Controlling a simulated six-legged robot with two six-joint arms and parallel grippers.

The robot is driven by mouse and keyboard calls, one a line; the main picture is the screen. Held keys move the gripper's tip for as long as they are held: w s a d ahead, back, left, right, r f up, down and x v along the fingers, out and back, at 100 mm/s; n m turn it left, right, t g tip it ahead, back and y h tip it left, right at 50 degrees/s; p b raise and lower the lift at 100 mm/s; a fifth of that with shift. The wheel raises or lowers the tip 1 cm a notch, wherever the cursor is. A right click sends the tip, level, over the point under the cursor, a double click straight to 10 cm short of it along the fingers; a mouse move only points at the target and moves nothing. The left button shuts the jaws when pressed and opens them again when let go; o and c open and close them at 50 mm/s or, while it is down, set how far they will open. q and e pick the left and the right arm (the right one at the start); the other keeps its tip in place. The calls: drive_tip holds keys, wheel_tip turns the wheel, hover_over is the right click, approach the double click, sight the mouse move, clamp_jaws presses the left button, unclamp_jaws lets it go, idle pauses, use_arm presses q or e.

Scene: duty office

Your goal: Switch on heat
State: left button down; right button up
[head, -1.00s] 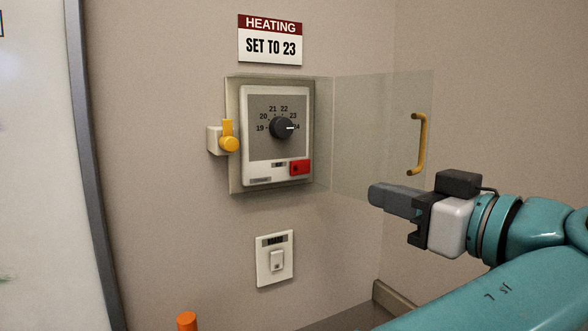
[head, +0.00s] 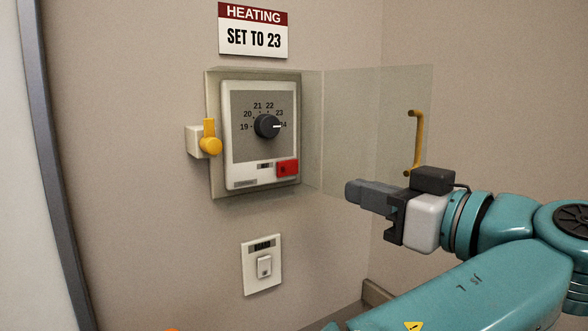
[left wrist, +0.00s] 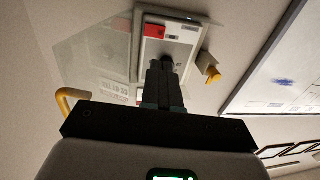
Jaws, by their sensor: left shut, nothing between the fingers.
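The heating control panel (head: 234,170) is on the wall, with a black dial (head: 267,126) whose white mark points near 24. A red switch (head: 287,168) is at its lower right; its on or off position is too small to tell. It also shows in the left wrist view (left wrist: 154,31). The clear cover (head: 350,105) is swung open to the right, with a yellow handle (head: 415,140). My left gripper (head: 350,191) is shut and empty, right of and below the red switch and apart from it. In the left wrist view its fingers (left wrist: 164,72) point toward the panel. My right gripper is not in view.
A sign (head: 253,30) above reads "HEATING SET TO 23". A yellow latch (head: 210,142) sits left of the panel. A separate white switch labelled "BOARD" (head: 263,265) is below. A whiteboard (left wrist: 285,75) stands to the side. The space before the panel is clear.

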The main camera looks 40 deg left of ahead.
use_arm(q)
drive_tip(key=p, duration=0.9)
approach(282, 169)
drive_tip(key=p+x, duration=0.1)
drive_tip(key=x, duration=0.6)
drive_tip(key=shift+p, duration=0.35)
drive_tip(key=shift+s+a+f+t+b, duration=0.1)
drive_tip(key=shift+a+f+t+b, duration=0.15)
drive_tip(key=shift+b, duration=0.75)
drive_tip(key=shift+d+r+p, duration=0.1)
drive_tip(key=shift+r+p, duration=0.2)
